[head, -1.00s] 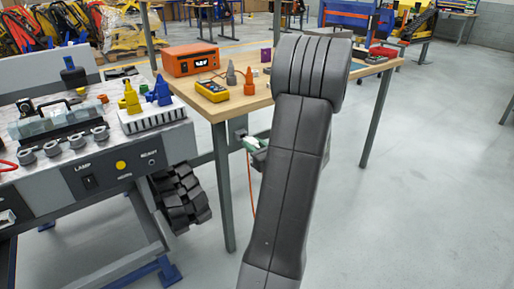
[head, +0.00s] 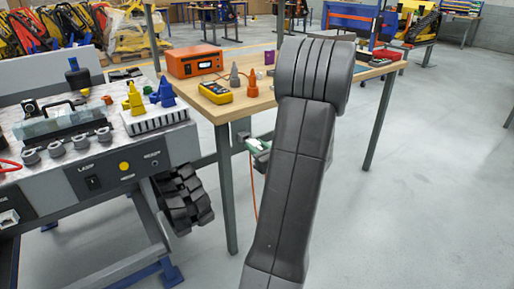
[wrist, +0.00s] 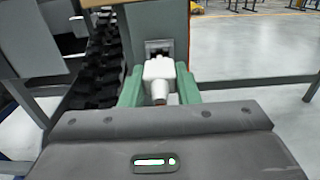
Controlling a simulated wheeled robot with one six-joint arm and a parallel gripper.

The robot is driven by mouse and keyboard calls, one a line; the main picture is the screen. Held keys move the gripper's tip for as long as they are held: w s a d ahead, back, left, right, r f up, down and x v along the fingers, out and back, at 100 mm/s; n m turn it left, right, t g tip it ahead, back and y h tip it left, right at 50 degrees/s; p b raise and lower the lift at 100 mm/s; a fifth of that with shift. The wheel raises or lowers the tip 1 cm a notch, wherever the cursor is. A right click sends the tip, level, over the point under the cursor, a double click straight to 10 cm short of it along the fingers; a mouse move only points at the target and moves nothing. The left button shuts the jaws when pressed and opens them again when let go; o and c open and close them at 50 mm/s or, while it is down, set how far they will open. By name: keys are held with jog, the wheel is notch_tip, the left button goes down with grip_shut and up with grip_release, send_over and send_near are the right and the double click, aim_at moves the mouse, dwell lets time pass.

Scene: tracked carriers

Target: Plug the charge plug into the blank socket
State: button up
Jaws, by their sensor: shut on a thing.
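The white charge plug (wrist: 160,71) is between the two green fingers of my gripper (wrist: 160,84) in the wrist view. The gripper is shut on it. Right beyond the plug is a dark socket (wrist: 158,47) in a grey upright panel, roughly in line with it. The plug covers the socket's lower part, and I cannot tell whether its tip touches or enters. In the head view my gripper (head: 259,149) is below the wooden table's edge, partly hidden by my arm. No label on the socket can be read.
A wooden table (head: 262,98) holds an orange-and-black device (head: 194,60), a yellow meter (head: 215,92) and cones. A tracked carrier (head: 120,172) with a switch panel stands at left, its black track (head: 183,198) near the table leg. An orange cord (head: 255,190) hangs below. Floor at right is clear.

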jog(key=shift+x, duration=1.3)
dwell(1.5)
jog(key=o, duration=1.1)
jog(key=shift+c, duration=0.2)
jog(key=p+v, duration=0.2)
jog(key=v, duration=1.1)
jog(key=shift+s+d, duration=0.2)
jog(key=shift+s, duration=0.15)
jog(key=shift+w, duration=0.1)
jog(key=b+x, duration=0.2)
jog(key=x, duration=1.1)
jog(key=shift+w+a, duration=0.3)
jog(key=shift+s+d, duration=0.2)
jog(key=shift+s, duration=0.05)
